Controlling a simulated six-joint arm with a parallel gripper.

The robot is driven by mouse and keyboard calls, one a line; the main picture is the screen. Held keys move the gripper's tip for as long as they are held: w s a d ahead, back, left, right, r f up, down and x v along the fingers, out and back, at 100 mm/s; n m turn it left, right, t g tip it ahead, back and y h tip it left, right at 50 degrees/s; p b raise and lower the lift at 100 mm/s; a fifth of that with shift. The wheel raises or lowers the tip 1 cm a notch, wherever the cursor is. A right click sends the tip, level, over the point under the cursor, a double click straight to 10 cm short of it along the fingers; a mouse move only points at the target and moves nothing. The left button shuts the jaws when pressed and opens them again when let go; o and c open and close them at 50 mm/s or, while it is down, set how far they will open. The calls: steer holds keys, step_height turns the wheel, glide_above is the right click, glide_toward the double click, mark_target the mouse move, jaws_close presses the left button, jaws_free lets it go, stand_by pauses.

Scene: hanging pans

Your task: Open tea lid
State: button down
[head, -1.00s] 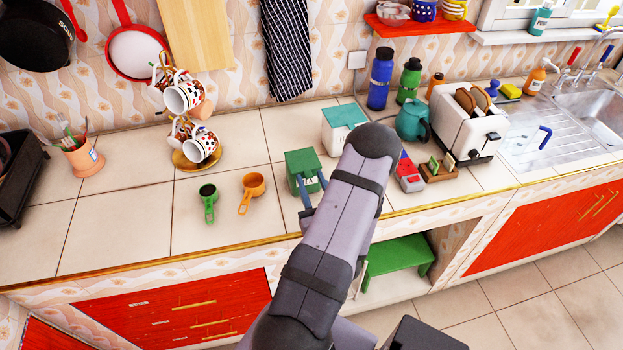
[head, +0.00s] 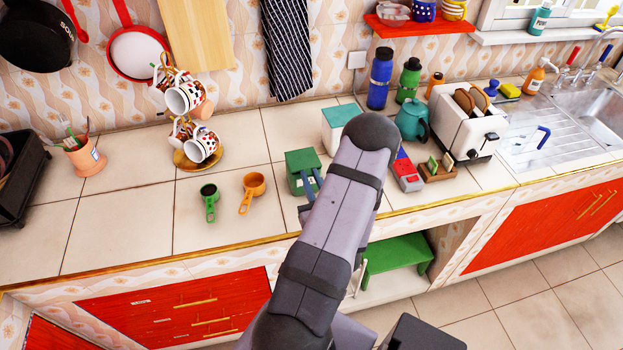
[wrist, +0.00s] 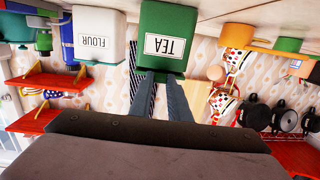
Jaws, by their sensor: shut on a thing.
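The green tea canister (head: 303,161) stands on the tiled counter near its front edge. It also shows in the wrist view (wrist: 164,34), with a white label reading TEA. Its green lid (wrist: 162,67) is at the lower end of the canister in that view, and I see no gap between lid and body. My gripper (wrist: 161,77) is at the lid with both fingers close together, shut on it. The exact contact is hard to see. In the head view the fingers (head: 309,183) reach the canister's front, and my arm hides part of its right side.
A white flour canister with a teal lid (head: 343,127) stands close behind to the right. A green scoop (head: 209,199) and an orange scoop (head: 251,190) lie to the left. A mug stand (head: 190,158) is further left. A teal teapot (head: 412,119) and toaster (head: 470,118) stand right.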

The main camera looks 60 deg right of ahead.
step_height(320, 180, up, 2)
steer(key=shift+g+y+p, duration=0.3)
steer(key=shift+p, duration=0.45)
step_height(320, 180, up, 8)
steer(key=p, duration=0.3)
glide_above(305, 164)
steer(key=shift+f, duration=0.1)
stand_by(0.3)
